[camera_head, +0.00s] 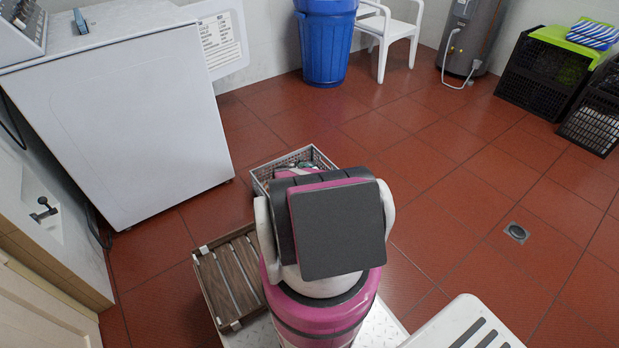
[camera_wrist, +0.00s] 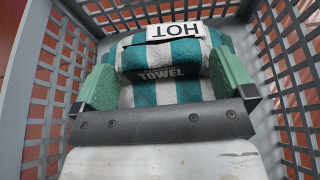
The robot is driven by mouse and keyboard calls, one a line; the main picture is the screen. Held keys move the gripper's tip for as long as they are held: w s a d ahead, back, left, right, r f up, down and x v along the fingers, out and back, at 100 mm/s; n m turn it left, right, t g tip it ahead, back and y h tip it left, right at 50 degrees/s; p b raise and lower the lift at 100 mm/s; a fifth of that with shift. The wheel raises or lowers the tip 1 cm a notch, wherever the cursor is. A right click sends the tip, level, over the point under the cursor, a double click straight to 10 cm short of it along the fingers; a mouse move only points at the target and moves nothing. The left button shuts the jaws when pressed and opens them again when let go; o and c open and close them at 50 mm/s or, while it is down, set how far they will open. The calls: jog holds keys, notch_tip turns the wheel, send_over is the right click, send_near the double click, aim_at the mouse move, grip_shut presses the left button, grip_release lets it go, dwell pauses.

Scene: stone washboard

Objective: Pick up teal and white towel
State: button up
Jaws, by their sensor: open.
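The teal and white striped towel (camera_wrist: 185,92), rolled up with the word TOWEL on it, lies inside a grey lattice basket (camera_wrist: 291,70) in the wrist view. A white tag reading HOT (camera_wrist: 174,31) lies along its far upper side. My gripper (camera_wrist: 164,82) is open, with one green finger pad at the left of the towel and one at the right. I cannot tell whether the pads touch the cloth. In the head view the basket (camera_head: 322,154) stands on the floor beyond my arm, which hides my gripper and most of the basket's inside.
A wooden slatted crate (camera_head: 228,277) is at the lower left. A large white appliance (camera_head: 120,130) stands at the left. A blue bin (camera_head: 326,45), white chair (camera_head: 392,27) and water heater (camera_head: 471,38) are at the back. Black crates (camera_head: 541,75) stand right.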

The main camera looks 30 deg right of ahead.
jog(key=shift+d+f, duration=0.2)
jog(key=shift+d, duration=0.3)
jog(key=c, duration=1.6)
jog(key=shift+r, duration=0.1)
jog(key=shift+c, duration=0.2)
